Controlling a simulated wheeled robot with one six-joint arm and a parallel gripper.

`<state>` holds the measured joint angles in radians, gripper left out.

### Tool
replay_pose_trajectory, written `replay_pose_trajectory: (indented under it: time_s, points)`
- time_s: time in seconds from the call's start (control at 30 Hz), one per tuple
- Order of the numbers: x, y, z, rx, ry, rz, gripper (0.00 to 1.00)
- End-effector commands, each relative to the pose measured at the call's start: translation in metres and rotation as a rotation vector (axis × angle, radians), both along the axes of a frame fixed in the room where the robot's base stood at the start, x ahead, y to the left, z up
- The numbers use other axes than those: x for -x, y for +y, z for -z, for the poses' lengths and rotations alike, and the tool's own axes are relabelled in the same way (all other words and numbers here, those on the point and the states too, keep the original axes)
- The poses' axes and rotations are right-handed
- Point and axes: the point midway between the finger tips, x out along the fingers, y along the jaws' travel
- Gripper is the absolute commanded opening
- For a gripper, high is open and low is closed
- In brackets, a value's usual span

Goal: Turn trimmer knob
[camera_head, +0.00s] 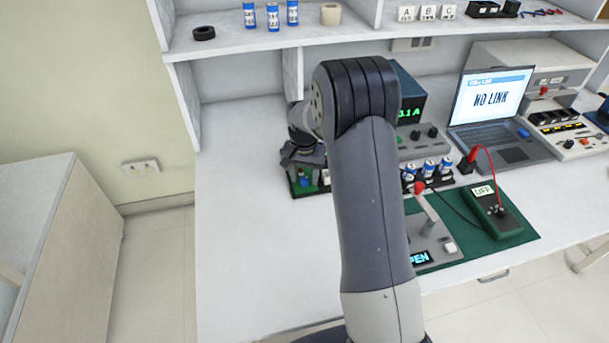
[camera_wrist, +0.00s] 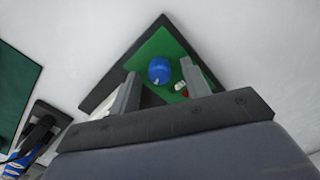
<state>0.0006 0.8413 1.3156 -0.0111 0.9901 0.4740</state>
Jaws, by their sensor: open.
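The trimmer knob (camera_wrist: 160,71) is a round blue knob with a small pale mark at its lower edge. It sits on a green board in a dark tray (camera_wrist: 110,83), seen in the wrist view. My gripper (camera_wrist: 158,80) is open, with its two grey fingers on either side of the knob in that view; I cannot tell whether they touch it. In the head view the tray (camera_head: 296,186) is under my wrist, and my arm hides much of it.
A rack of blue batteries (camera_head: 429,169) stands right of the tray. A lever device (camera_head: 430,240) reading OPEN stands in front. The bench's left side is clear.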

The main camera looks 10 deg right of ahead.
Motion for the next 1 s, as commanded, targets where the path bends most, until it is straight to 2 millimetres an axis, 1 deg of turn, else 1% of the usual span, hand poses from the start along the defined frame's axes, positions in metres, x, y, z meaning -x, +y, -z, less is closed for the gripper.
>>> replay_pose_trajectory:
  time_s: [0.17, 0.4, 0.53, 0.6, 0.7, 1.0]
  points:
    - [-0.001, 0.0, -0.023, 0.0, -0.006, 0.0, 0.45]
    - [-0.001, 0.001, -0.073, 0.0, -0.006, 0.0, 0.45]
    - [-0.001, 0.001, -0.092, 0.0, -0.004, 0.0, 0.45]
    - [-0.001, 0.001, -0.1, 0.0, -0.004, 0.0, 0.45]
    - [-0.001, 0.001, -0.105, 0.0, -0.001, 0.0, 0.45]
    - [-0.001, 0.001, -0.107, 0.0, 0.0, 0.0, 0.45]
